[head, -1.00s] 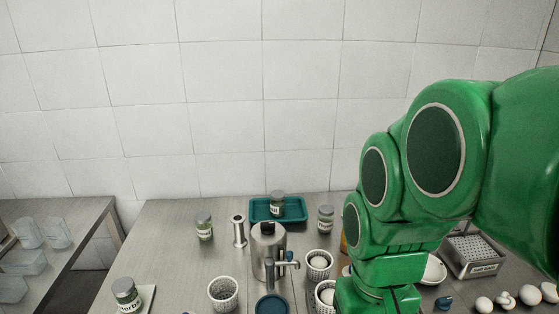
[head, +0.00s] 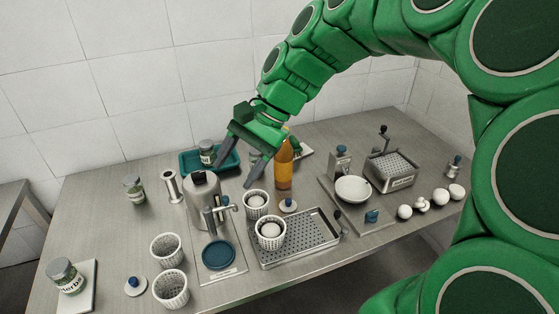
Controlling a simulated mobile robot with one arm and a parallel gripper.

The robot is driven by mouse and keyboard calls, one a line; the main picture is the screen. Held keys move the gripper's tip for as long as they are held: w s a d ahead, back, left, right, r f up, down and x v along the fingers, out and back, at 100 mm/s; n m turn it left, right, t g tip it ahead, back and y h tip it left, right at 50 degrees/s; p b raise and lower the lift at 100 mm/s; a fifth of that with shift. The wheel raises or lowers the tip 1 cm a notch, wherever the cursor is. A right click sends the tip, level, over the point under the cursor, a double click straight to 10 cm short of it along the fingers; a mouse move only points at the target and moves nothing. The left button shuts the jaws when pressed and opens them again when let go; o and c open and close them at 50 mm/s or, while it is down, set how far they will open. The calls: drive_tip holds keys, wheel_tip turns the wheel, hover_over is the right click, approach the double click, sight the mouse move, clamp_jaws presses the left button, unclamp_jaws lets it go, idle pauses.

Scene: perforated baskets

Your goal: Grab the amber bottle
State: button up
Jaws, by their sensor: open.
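The amber bottle (head: 284,167) stands upright on the steel table, right of centre in the head view. Its top is close behind my gripper's wrist in the picture. My gripper (head: 236,181) is open, pointing down and left, with its two dark fingers spread and nothing visible between them. The fingers are left of the bottle, over the area between the metal pot and the bottle. I cannot tell whether any part of the gripper touches the bottle.
A metal pot (head: 202,196) stands left of the fingers. White perforated baskets (head: 256,208) and a perforated tray (head: 306,236) lie in front. A teal tray (head: 190,161) holding a jar is behind. Right are a white bowl (head: 353,190), a grater box (head: 391,172) and several eggs.

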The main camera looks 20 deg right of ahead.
drive_tip(key=w+d+m+t+y, duration=0.25)
drive_tip(key=w+d+m, duration=0.25)
drive_tip(key=w, duration=0.4)
drive_tip(key=m+t+y, duration=0.2)
drive_tip(key=m+t, duration=0.3)
drive_tip(key=m, duration=0.6)
hover_over(283, 159)
drive_tip(key=d, duration=0.4)
drive_tip(key=f, duration=0.7)
drive_tip(key=w+f, duration=0.1)
drive_tip(key=f, duration=0.2)
drive_tip(key=shift+a+f, duration=0.2)
drive_tip(key=shift+f, duration=0.05)
drive_tip(key=shift+f+x, duration=0.2)
drive_tip(key=shift+x, duration=2.4)
drive_tip(key=shift+w+d, duration=0.1)
drive_tip(key=shift+d, duration=0.1)
clamp_jaws()
